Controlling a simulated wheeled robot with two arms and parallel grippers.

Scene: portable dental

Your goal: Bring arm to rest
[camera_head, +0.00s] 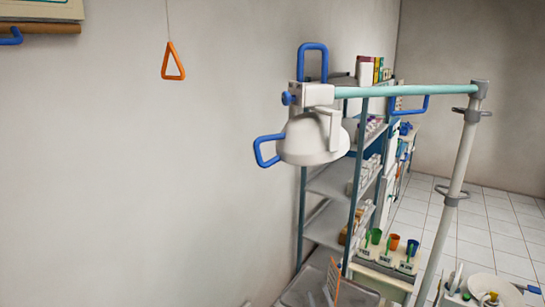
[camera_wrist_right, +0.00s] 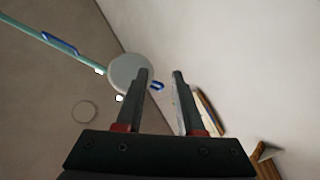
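A teal arm (camera_head: 420,91) runs level from a pale upright pole (camera_head: 457,170) to the left. A white lamp head (camera_head: 312,142) hangs at its left end, with a blue handle (camera_head: 268,151) on its left side. Another blue loop handle (camera_head: 312,62) rises above the joint, and a third (camera_head: 409,106) hangs under the arm. My right gripper (camera_wrist_right: 160,73) is open and empty in the right wrist view. The round grey lamp head (camera_wrist_right: 124,72) shows beyond its left finger, and the teal arm (camera_wrist_right: 88,55) runs to the upper left. No gripper shows in the head view.
A shelf rack (camera_head: 327,230) with supplies stands behind the lamp. Colored cups (camera_head: 394,242) and a white basin (camera_head: 495,288) are at the lower right. An orange triangle pull (camera_head: 172,62) hangs by the left wall. Space left of the lamp looks clear.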

